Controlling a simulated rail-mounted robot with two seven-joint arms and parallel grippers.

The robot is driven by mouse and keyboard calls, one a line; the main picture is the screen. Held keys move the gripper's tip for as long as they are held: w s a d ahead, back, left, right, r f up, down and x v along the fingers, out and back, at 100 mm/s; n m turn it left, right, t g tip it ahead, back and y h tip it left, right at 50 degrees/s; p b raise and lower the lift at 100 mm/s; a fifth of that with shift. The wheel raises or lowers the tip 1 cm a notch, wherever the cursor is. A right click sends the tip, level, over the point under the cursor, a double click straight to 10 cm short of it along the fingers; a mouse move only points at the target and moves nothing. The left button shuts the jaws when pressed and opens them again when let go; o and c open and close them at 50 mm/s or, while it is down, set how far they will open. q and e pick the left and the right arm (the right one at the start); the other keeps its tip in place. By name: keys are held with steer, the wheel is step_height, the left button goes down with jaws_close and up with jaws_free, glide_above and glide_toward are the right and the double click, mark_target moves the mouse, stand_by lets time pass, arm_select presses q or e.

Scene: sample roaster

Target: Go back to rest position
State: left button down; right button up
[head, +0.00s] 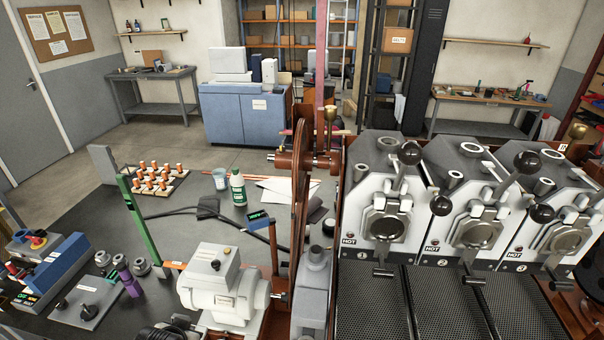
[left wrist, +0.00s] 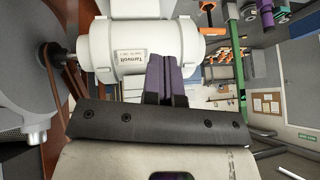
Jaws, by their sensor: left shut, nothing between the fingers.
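My left gripper (left wrist: 167,62) shows in the left wrist view with its two dark purple fingers together and nothing between them. The fingertips point at a white motor housing (left wrist: 130,54) with a label on it. I cannot tell whether they touch it. In the head view the same motor (head: 222,285) stands at the bottom middle. Dark parts show at the bottom edge left of the motor, but I cannot make out the gripper there. My right gripper is in neither view.
Three roaster units (head: 388,205) stand at the right above black mesh trays (head: 375,305). A large brown wheel (head: 300,180) rises beside the motor. A green post (head: 138,222), a green-labelled bottle (head: 238,188) and a rack of orange-topped vials (head: 155,180) stand on the dark bench (head: 75,215).

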arm_select(q)
steer(key=s+d+r+t, duration=0.1)
steer(key=s+d, duration=0.1)
steer(key=s, duration=0.5)
steer(key=s+d+r, duration=0.1)
steer(key=s+d, duration=0.2)
steer(key=s, duration=0.4)
steer(key=s+d+f+g+h, duration=0.15)
steer(key=s+f, duration=0.25)
steer(key=s, duration=0.4)
steer(key=s+f+g, duration=0.3)
steer(key=s+f, duration=0.2)
steer(key=s, duration=0.4)
step_height(320, 180, up, 23)
steer(key=p, duration=2.3)
steer(key=shift+s+d+r+p, duration=0.15)
steer(key=shift+r+p, duration=0.05)
steer(key=shift+p, duration=0.1)
